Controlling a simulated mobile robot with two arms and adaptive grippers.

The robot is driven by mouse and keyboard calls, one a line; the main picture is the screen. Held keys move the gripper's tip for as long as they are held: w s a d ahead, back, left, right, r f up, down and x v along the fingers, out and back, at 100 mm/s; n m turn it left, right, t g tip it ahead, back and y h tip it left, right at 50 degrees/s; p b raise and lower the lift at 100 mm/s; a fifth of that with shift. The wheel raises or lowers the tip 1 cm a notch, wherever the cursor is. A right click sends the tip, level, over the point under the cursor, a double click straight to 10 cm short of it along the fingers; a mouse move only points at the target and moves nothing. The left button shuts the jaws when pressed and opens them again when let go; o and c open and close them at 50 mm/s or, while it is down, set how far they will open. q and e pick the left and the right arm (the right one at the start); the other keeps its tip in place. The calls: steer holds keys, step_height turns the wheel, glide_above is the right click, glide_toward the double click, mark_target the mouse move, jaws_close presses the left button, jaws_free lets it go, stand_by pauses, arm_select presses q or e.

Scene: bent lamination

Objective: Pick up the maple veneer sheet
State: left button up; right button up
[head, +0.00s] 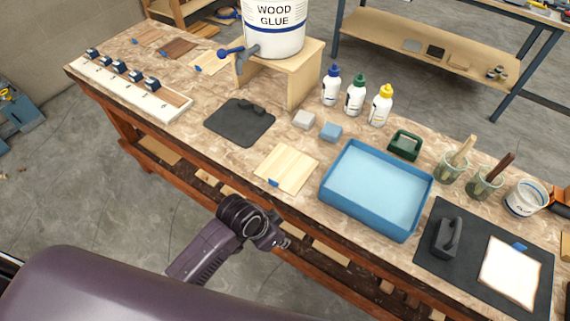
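No label names the maple veneer sheet. A pale, straight-grained wood sheet (287,167) with a blue tab at its near corner lies flat on the bench's front middle. A whiter sheet (510,271) with a blue tab lies on the dark mat at the right. Three smaller sheets, a light brown one (147,37), a dark brown one (178,47) and a pale one (212,61), lie at the back left. My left gripper (283,243) is low, in front of the bench edge, below the middle sheet and apart from it. Its finger opening is unclear. My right gripper is out of view.
A blue tray (326,197) stands right of the middle sheet, with two small blocks behind the sheet. A black pad (238,121) lies to its left. A glue bucket (275,28) on a wooden stand, several bottles and brush cups stand farther back and right.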

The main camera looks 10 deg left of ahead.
arm_select(q)
steer(key=d+r+m, duration=0.3)
steer(key=r, duration=0.5)
step_height(320, 180, up, 10)
steer(key=m+g+y, duration=0.3)
steer(key=m, duration=0.8)
glide_above(275, 182)
step_height(275, 182, down, 6)
steer(key=p, duration=0.2)
steer(key=shift+f+p, duration=0.2)
steer(key=shift+p, duration=0.15)
steer(key=shift+f, duration=0.6)
jaws_close()
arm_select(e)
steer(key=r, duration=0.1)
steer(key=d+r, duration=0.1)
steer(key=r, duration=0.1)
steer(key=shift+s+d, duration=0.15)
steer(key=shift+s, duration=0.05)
arm_select(q)
steer(key=shift+r, duration=0.1)
